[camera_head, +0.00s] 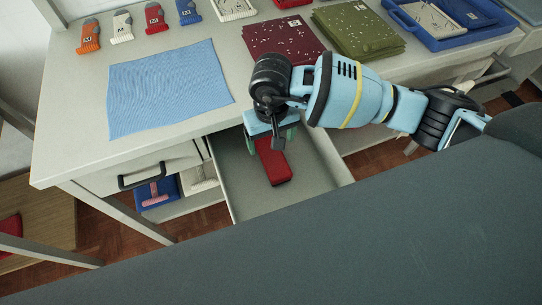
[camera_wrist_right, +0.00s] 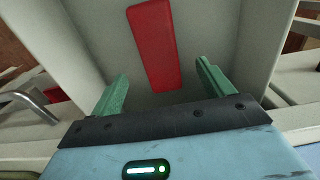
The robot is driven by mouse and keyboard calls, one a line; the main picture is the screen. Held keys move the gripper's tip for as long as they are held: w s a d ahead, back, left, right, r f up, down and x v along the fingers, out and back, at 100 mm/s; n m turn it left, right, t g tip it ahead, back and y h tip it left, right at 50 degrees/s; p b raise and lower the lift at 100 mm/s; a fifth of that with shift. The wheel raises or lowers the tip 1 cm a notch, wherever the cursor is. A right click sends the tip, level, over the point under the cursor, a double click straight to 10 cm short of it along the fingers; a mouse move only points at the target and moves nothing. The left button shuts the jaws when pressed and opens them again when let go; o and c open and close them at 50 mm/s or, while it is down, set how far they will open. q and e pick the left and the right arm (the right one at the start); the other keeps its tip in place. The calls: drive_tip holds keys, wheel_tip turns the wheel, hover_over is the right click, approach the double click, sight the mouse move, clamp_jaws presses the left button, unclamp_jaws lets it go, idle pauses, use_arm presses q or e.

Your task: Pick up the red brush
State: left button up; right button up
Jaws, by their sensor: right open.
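The red brush (camera_head: 275,166) lies in an open grey drawer (camera_head: 313,177) under the table. In the right wrist view the red brush (camera_wrist_right: 154,46) shows as a long red block on the drawer floor. My right gripper (camera_head: 270,136) is over the drawer, above the brush's far end. In the wrist view its green fingers (camera_wrist_right: 166,88) are apart, with the brush's near end seen between and beyond them. Nothing is held. My left gripper is not in view.
A blue cloth (camera_head: 167,88) lies on the table (camera_head: 60,130). Maroon (camera_head: 283,40) and green (camera_head: 358,29) folded cloths lie behind my right arm, with a blue tray (camera_head: 455,38) at the back right. The drawer walls stand close around the gripper.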

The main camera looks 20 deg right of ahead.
sight(272, 156)
drive_tip(key=shift+s+f, duration=0.2)
drive_tip(key=shift+f, duration=3)
drive_tip(key=c, duration=1)
drive_tip(key=shift+o, duration=0.2)
drive_tip(key=shift+r, duration=0.15)
